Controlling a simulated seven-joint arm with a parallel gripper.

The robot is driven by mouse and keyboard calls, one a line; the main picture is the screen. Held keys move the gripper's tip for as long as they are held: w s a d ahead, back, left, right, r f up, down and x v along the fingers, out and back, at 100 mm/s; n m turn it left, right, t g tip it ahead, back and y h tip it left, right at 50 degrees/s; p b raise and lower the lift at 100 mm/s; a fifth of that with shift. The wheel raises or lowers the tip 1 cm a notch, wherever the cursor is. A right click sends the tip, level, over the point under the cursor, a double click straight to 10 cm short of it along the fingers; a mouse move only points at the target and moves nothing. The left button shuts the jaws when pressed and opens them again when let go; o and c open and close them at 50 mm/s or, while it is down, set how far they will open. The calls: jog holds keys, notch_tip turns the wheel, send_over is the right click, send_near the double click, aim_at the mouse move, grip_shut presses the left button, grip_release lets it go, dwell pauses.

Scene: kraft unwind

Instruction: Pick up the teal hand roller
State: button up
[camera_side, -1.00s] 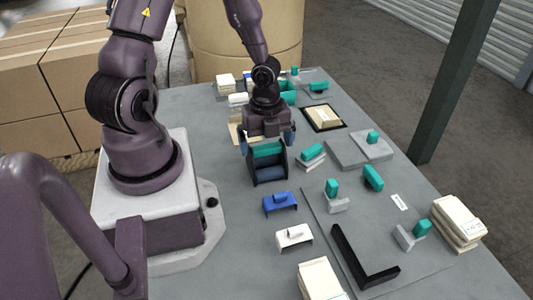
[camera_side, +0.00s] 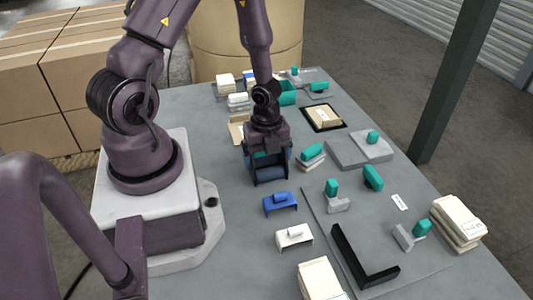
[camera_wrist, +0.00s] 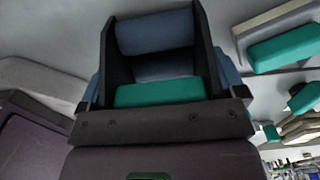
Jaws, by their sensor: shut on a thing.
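The teal hand roller (camera_side: 269,173) stands on the grey table under my gripper (camera_side: 268,154). It has a teal grip bar, black side plates and blue rollers. In the wrist view, its teal bar (camera_wrist: 160,92) lies close to my palm, with the blue rollers beyond it between the side plates. My gripper is shut on the roller, with blue finger pads outside the two plates. In the side view, my gripper hides most of the teal bar. I cannot see a gap between the roller and the table.
A blue bracket-like piece (camera_side: 280,203) and a white one (camera_side: 294,237) lie in front. Teal-handled grey pieces stand to the right, the nearest (camera_side: 311,157) close beside my gripper. A black angle bar (camera_side: 362,262) lies at front right. Stacked cream packs (camera_side: 458,223) sit near the right edge.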

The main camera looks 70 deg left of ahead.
jog(key=shift+r, duration=0.1)
jog(key=shift+r, duration=4.95)
jog(key=o, duration=0.5)
jog(key=shift+c, duration=1.2)
jog(key=shift+w+a, duration=0.1)
jog(key=shift+w, duration=0.15)
jog(key=w+a, duration=0.7)
jog(key=w, duration=0.7)
jog(key=shift+w+a+f, duration=1.4)
jog(key=shift+w+a, duration=0.15)
jog(key=shift+a, duration=0.2)
jog(key=shift+w+a+f, duration=1.35)
jog(key=shift+w+a, duration=0.2)
jog(key=shift+a, duration=0.2)
jog(key=shift+w+a+f, duration=1.4)
jog(key=shift+w+a, duration=0.15)
jog(key=shift+a, duration=0.2)
